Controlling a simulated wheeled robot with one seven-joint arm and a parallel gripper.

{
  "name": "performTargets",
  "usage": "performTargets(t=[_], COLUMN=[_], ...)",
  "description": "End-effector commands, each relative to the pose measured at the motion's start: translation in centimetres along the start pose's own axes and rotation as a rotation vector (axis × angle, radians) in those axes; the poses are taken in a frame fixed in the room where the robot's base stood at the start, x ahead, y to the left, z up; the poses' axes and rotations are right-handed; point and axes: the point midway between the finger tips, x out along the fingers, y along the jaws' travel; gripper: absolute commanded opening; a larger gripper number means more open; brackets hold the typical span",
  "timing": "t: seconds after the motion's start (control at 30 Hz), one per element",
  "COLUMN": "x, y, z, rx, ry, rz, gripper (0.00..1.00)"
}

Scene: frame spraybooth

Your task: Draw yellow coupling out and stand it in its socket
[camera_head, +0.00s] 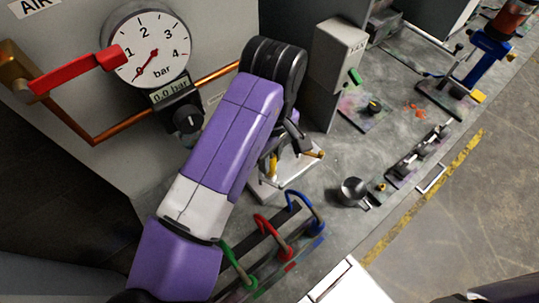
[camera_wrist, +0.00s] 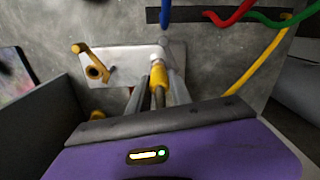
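The yellow coupling (camera_wrist: 158,76) shows in the wrist view with its pale metal end at a fitting on a white plate (camera_wrist: 118,58). My gripper (camera_wrist: 158,88) reaches over the plate, with its fingers on either side of the coupling. I cannot tell whether they press on it. A brass-coloured socket (camera_wrist: 95,71) with a dark round opening stands on the left of the plate. In the head view my arm partly covers the plate (camera_head: 267,190); a yellow piece (camera_head: 273,165) shows beside my gripper. The yellow hose (camera_wrist: 257,60) curves down on the right in the wrist view.
Blue (camera_head: 304,204), red (camera_head: 272,228) and green (camera_head: 236,268) hoses loop over a dark rack at the front. A gauge (camera_head: 147,48) with a red-handled valve (camera_head: 78,70) is on the cabinet at left. A grey box (camera_head: 338,50) stands behind the plate.

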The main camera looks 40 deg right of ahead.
Motion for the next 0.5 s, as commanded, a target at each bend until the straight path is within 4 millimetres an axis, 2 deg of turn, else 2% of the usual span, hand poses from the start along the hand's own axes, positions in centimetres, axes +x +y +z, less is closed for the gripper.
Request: performTargets(t=[0.1,0.13,0.23,0.5], x=[-0.02,-0.02,-0.02,-0.1], y=[0.01,0.01,0.01,0.01], z=[0.0,0.01,0.0,0.01], rx=[0.0,0.0,0.0,0.001], ry=[0.0,0.0,0.0,0.0], rz=[0.0,0.0,0.0,0.0], gripper=[0.0,0.19,0.0,0.0])
